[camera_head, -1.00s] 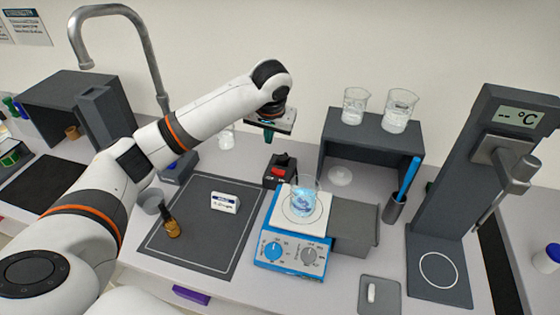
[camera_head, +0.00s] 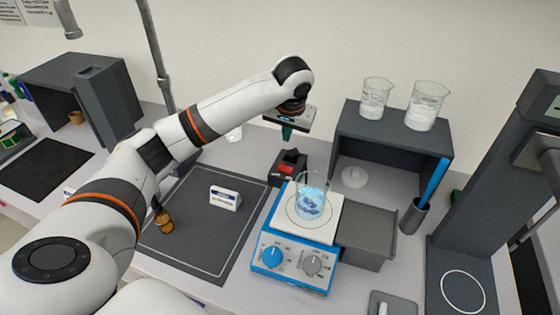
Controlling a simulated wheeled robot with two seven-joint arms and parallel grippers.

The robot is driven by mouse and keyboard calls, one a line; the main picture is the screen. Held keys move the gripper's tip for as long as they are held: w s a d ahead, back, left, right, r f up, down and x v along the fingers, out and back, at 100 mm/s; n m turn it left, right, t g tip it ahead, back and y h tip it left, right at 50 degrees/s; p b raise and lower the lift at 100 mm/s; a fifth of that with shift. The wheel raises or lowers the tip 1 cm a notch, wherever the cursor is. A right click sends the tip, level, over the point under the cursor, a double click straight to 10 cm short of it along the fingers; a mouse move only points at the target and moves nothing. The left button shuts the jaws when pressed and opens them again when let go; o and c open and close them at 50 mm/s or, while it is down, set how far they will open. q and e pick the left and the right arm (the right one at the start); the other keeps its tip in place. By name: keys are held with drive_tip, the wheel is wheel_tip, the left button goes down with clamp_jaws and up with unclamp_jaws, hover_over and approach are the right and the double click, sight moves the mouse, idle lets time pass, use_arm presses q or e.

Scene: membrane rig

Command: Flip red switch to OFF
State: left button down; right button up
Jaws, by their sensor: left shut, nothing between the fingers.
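The red switch (camera_head: 286,169) sits on a small dark box (camera_head: 291,160) behind the blue and white hotplate stirrer (camera_head: 296,257). My left gripper (camera_head: 287,134) is shut and empty. It points down, a little above and behind the switch box, and looks apart from it. Whether the switch stands at ON or OFF is too small to tell. My right gripper is not in view.
A beaker of blue liquid (camera_head: 312,203) stands on the hotplate. A grey shelf (camera_head: 395,139) with two beakers on top is to the right. A dark mat (camera_head: 194,250) with a white label block (camera_head: 225,198) and a brown bottle (camera_head: 164,221) lies to the left.

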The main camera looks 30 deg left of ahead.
sight(280, 166)
use_arm(q)
drive_tip(key=p+x, duration=0.1)
drive_tip(key=x, duration=0.3)
drive_tip(key=p+x, duration=0.1)
drive_tip(key=x, duration=0.3)
drive_tip(key=p+x, duration=0.1)
drive_tip(key=x, duration=0.4)
drive_tip(key=shift+s+a+p, duration=0.3)
drive_tip(key=shift+s+p, duration=0.1)
drive_tip(key=shift+s+a+f, duration=0.1)
drive_tip(key=shift+a+f, duration=0.1)
drive_tip(key=shift+f, duration=0.25)
